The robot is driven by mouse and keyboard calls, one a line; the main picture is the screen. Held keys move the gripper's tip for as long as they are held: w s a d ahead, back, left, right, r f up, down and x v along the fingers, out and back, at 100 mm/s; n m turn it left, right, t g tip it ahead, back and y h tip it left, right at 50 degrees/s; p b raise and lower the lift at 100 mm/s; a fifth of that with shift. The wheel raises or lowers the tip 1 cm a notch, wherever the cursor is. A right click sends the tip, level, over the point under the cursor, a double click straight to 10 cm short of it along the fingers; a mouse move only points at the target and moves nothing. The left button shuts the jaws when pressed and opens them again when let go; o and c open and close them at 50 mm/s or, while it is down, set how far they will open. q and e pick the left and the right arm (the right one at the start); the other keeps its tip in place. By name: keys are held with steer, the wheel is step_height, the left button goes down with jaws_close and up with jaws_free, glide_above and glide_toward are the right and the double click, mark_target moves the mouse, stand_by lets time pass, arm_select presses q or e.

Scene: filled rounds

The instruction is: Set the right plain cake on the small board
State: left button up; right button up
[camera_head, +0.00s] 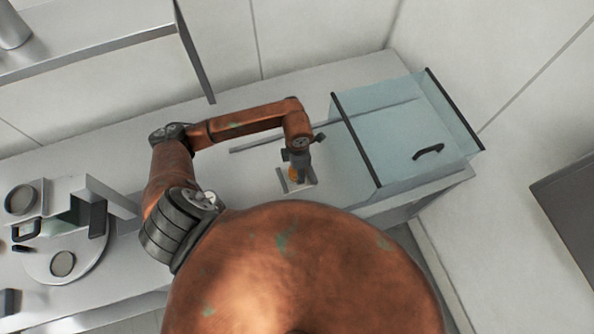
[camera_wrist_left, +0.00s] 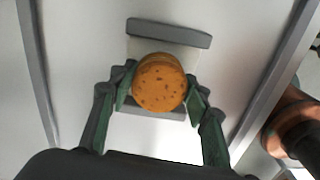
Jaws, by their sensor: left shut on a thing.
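My left gripper (camera_head: 297,166) is shut on a round orange-brown cake with dark specks (camera_wrist_left: 159,82). In the left wrist view the two green fingers (camera_wrist_left: 160,94) press its sides. The cake also shows in the head view (camera_head: 294,174), partly covered by the gripper. The small board (camera_head: 308,183), pale with a grey bar at each end, lies directly under the cake. In the left wrist view the board's far bar (camera_wrist_left: 168,32) is clear of the cake. I cannot tell whether the cake touches the board. My right gripper is not in view.
A glass case with a dark handle (camera_head: 428,152) stands just right of the board. A grey machine (camera_head: 62,204) and a round plate (camera_head: 92,262) are at the left. The counter (camera_head: 235,172) left of the board is free. A shelf overhangs the upper left.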

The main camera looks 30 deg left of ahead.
arm_select(q)
steer(key=shift+s+f, duration=0.1)
steer(key=shift+f, duration=0.4)
steer(key=shift+s+f, duration=0.2)
steer(key=shift+w+f, duration=0.2)
steer(key=shift+f, duration=0.05)
steer(key=o, duration=0.6)
steer(key=shift+s, duration=0.1)
steer(key=shift+o, duration=0.8)
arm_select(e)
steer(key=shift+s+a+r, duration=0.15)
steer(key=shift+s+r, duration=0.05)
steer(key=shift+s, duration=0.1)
arm_select(q)
steer(key=shift+r, duration=0.15)
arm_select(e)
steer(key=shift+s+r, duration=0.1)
arm_select(q)
steer(key=shift+r, duration=0.2)
step_height(320, 180, up, 10)
steer(key=shift+r+b, duration=0.25)
steer(key=shift+b, duration=0.7)
steer(key=shift+r, duration=0.65)
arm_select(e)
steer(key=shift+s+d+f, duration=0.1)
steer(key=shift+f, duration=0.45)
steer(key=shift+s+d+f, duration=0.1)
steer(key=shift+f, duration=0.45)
